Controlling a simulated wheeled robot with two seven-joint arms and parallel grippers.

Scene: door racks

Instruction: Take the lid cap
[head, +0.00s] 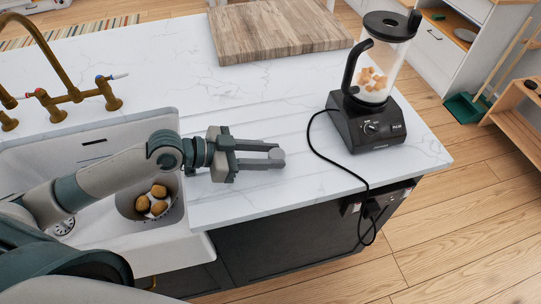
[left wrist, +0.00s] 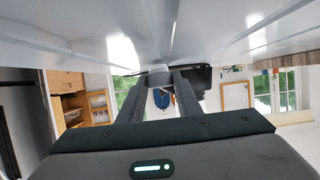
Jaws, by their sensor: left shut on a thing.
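My left gripper (head: 272,155) is over the white worktop, to the left of the blender. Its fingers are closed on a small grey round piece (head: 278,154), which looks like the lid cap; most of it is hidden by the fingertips. In the left wrist view the same piece (left wrist: 158,69) shows between the far ends of the fingers. The blender (head: 369,123) stands upright near the worktop's right edge, with light brown chunks in its clear jug (head: 391,62). A dark lid (head: 388,25) sits on the jug. My right gripper is not in view.
A wooden board (head: 275,32) lies at the back of the worktop (head: 150,60). The sink (head: 90,205) at left holds a bowl (head: 127,199) with brown round items. A brass tap (head: 75,97) stands behind it. The blender's black cord (head: 345,168) crosses the worktop and hangs over its front edge.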

